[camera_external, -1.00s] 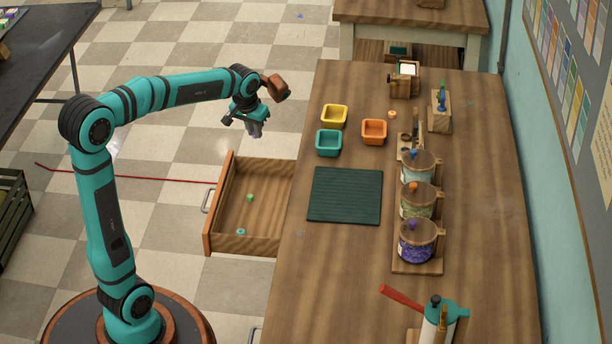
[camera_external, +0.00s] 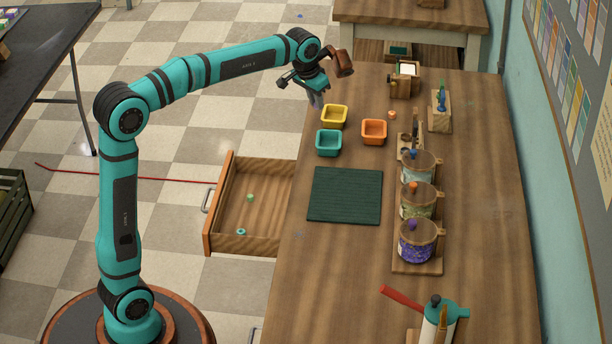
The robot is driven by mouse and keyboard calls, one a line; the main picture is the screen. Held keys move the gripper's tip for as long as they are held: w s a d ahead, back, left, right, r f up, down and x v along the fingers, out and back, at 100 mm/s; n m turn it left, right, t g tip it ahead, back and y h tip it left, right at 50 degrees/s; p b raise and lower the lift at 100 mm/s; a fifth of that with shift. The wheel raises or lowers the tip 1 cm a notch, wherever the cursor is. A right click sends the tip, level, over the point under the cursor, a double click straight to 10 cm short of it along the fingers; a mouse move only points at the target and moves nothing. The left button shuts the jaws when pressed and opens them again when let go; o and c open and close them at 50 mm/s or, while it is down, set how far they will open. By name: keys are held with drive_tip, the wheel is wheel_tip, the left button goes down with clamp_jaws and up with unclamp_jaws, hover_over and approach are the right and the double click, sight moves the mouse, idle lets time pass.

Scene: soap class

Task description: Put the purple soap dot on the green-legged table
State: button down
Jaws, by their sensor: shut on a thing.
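My gripper (camera_external: 317,101) points down near the left edge of the long wooden table (camera_external: 330,270), just left of the yellow bin. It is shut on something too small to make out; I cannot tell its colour. No loose purple soap dot is clearly visible. A jar of purple bits (camera_external: 416,246) stands on a wooden stand at the table's right side. A wooden table (camera_external: 390,14) with pale, perhaps greenish, legs stands at the back; its top is partly out of view.
Yellow (camera_external: 334,116), teal (camera_external: 328,143) and orange (camera_external: 374,131) bins stand near a dark green mat (camera_external: 346,195). The drawer (camera_external: 262,215) is open with small green pieces inside. Jars, stands and a red-handled dispenser (camera_external: 438,322) line the right side. A black table (camera_external: 35,60) stands left.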

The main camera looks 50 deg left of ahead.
drive_tip(key=w+d+m, duration=0.2)
drive_tip(key=w+d, duration=0.2)
drive_tip(key=d, duration=0.3)
drive_tip(key=w+d+m, duration=0.1)
drive_tip(key=w+d, duration=0.3)
drive_tip(key=d, duration=0.3)
drive_tip(key=m+h, duration=0.3)
drive_tip(key=m, duration=0.4)
hover_over(462, 227)
wheel_tip(462, 227, down, 2)
drive_tip(key=f, duration=0.1)
drive_tip(key=shift+g, duration=0.4)
drive_tip(key=shift+s+a+f, duration=0.1)
drive_tip(key=shift+f, duration=2.3)
drive_tip(key=shift+s+a+f, duration=0.1)
drive_tip(key=shift+a+f, duration=0.05)
drive_tip(key=shift+f, duration=2.3)
drive_tip(key=shift+s+a+f, duration=0.1)
drive_tip(key=shift+f, duration=2.3)
drive_tip(key=shift+f, duration=0.15)
drive_tip(key=c, duration=1.5)
unclamp_jaws()
drive_tip(key=shift+o, duration=0.6)
